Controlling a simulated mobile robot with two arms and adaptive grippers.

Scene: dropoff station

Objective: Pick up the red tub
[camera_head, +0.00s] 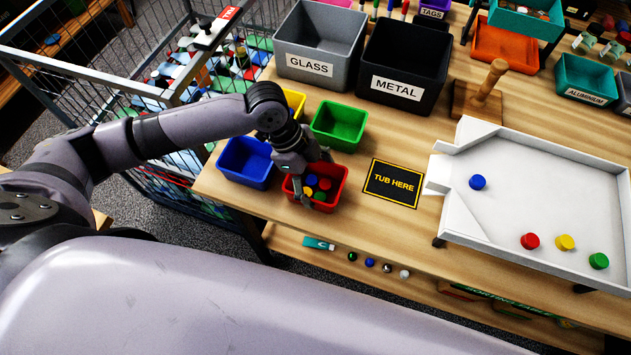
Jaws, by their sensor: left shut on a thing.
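The red tub (336,192) stands on the wooden table near its front edge, with several red, blue and yellow round pieces in it. My left gripper (303,190) comes down from above at the tub's left side and is shut on the tub. The gripper's own links hide part of the tub's left and back rim. The tub looks upright, and I cannot tell whether it is lifted off the table. My right gripper does not show.
A blue tub (241,166), a green tub (340,124) and a partly hidden yellow tub (294,101) crowd around the red one. A black "TUB HERE" mat (393,183) lies to the right, empty. A white tray (545,180) holds several coloured pieces. Glass and metal bins stand behind.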

